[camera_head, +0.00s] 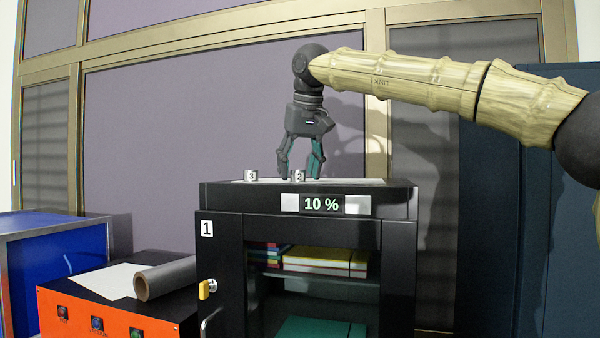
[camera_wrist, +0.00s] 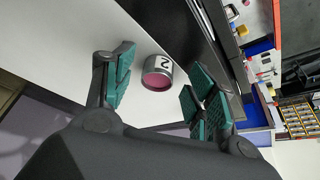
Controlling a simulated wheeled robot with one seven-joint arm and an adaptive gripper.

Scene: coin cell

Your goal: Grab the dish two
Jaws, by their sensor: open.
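The dish two (camera_head: 299,176) is a small silvery round dish with a black "2" on its side. It stands on top of the black cabinet (camera_head: 232,196). In the wrist view dish two (camera_wrist: 158,72) shows pink inside and lies between the spread fingers, nearer the left one, with gaps on both sides. My gripper (camera_head: 299,178) is open, pointing down, its green-padded fingers around the dish's place. In the wrist view my gripper (camera_wrist: 158,92) holds nothing.
The cabinet front has a "10 %" display (camera_head: 322,204) and a glass door with books (camera_head: 318,260) inside. An orange box (camera_head: 90,318) with a grey roll (camera_head: 166,279) and a blue box (camera_head: 55,265) stand at left. A wall panel is behind.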

